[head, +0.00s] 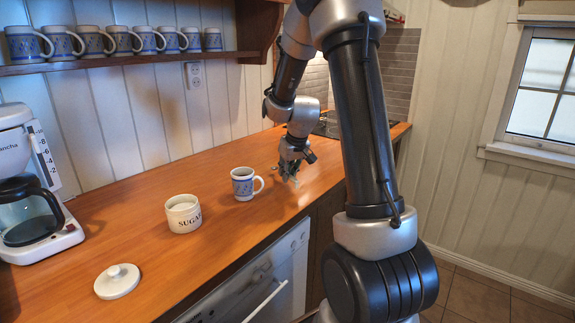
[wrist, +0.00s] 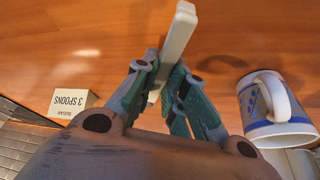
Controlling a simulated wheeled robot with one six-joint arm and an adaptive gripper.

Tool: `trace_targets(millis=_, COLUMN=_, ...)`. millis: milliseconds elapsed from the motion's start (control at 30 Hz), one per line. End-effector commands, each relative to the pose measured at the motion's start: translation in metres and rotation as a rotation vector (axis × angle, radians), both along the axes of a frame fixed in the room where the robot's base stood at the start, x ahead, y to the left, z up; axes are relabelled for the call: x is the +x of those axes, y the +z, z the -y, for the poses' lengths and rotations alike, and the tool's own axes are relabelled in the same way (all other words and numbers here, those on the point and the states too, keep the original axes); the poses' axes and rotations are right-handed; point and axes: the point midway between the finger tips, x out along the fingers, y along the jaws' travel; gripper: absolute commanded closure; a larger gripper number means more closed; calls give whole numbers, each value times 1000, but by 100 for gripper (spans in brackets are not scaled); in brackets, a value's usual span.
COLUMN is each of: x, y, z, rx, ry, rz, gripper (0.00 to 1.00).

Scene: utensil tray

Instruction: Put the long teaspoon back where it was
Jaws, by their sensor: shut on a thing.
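My gripper (head: 289,173) is low over the wooden counter, to the right of the blue-and-white mug (head: 243,184). In the wrist view my gripper (wrist: 166,70) is shut on a long, pale, straight bar, which I take to be the long teaspoon (wrist: 177,35). Its far end points up in that picture; the rest is hidden between the fingers, and no spoon bowl shows. The mug also shows at the right of the wrist view (wrist: 272,105), apart from the fingers. The white sugar pot (head: 184,214) stands uncovered left of the mug; its inside is hard to make out.
A small card reading "SUGAR 3 SPOONS" (wrist: 72,103) is left of my gripper in the wrist view. A white lid (head: 117,281) lies on the counter (head: 145,225). A coffee maker (head: 30,190) is at far left. Several mugs line the shelf (head: 130,61). Counter between lid and pot is clear.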

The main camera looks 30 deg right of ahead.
Motion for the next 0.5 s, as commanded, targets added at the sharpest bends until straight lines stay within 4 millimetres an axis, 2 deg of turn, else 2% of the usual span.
trace_targets(millis=133, x=0, y=-8, z=0, rx=0, ry=-1, rz=-1, gripper=100)
trace_targets(millis=500, x=0, y=-10, z=0, rx=0, ry=0, rz=0, gripper=100)
